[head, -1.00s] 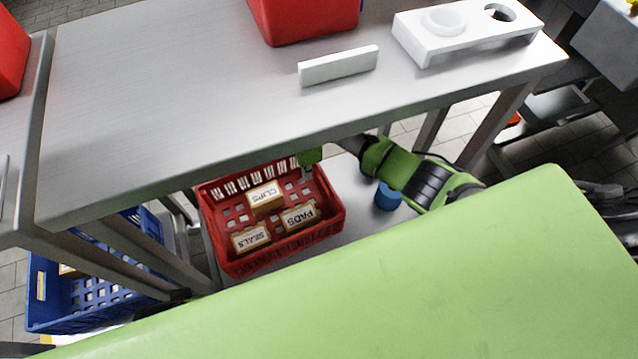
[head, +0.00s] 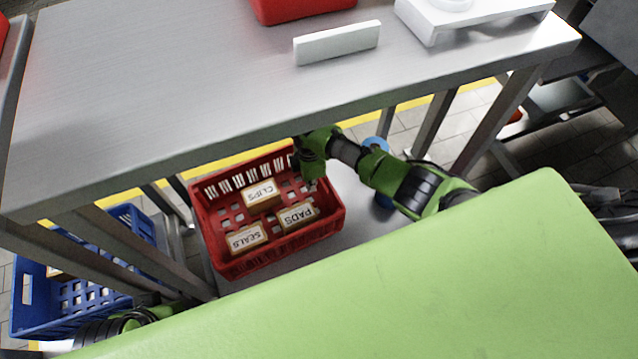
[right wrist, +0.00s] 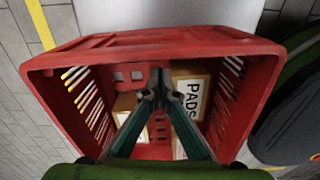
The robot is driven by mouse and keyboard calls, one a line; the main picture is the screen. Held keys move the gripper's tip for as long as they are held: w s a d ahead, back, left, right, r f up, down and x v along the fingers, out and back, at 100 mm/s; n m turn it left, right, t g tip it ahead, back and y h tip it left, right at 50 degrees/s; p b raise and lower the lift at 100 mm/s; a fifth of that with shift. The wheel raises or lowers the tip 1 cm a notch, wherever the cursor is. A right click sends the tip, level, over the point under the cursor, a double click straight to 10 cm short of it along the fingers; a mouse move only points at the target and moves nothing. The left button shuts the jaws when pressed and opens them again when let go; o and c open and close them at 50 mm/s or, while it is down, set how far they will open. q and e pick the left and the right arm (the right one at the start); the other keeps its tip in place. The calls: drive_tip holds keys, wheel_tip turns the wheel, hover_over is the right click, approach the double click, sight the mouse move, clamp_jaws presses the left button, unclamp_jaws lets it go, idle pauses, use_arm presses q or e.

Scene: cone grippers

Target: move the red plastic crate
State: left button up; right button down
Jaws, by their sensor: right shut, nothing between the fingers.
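The red plastic crate (head: 288,250) sits on the lower shelf under the metal table. It holds boxes labelled CLIPS (head: 260,194), PADS (head: 297,216) and SEALS (head: 245,238). My right gripper (head: 313,184) is at the crate's far right part, its fingers pointing down. In the right wrist view, the closed, empty fingers (right wrist: 159,80) show over the open crate (right wrist: 150,42), in front of the boxes. Whether they touch the crate cannot be told. Part of my left arm shows at the lower left of the head view; its gripper is hidden.
The table top (head: 170,100) overhangs the crate's far side. A blue crate (head: 70,305) stands at the left beyond table legs. A blue round object (head: 384,195) is right of the red crate, partly behind my arm. Some bare shelf (head: 350,232) shows between them.

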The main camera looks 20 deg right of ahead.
drive_tip(key=d, duration=0.2)
drive_tip(key=shift+s+d+r, duration=0.1)
drive_tip(key=shift+d+r, duration=0.05)
drive_tip(key=shift+d, duration=0.15)
use_arm(q)
drive_tip(key=shift+r+p, duration=0.7)
drive_tip(key=shift+p, duration=0.05)
use_arm(e)
drive_tip(key=d, duration=1.2)
drive_tip(key=shift+s, duration=0.3)
use_arm(q)
drive_tip(key=shift+w, duration=0.1)
use_arm(e)
drive_tip(key=shift+a, duration=0.1)
use_arm(q)
wheel_tip(320, 180, down, 21)
drive_tip(key=s+g+p, duration=0.1)
drive_tip(key=p, duration=0.5)
drive_tip(key=shift+s+a, duration=0.15)
drive_tip(key=shift+a, duration=0.2)
use_arm(e)
drive_tip(key=a+r, duration=0.4)
drive_tip(key=r, duration=0.6)
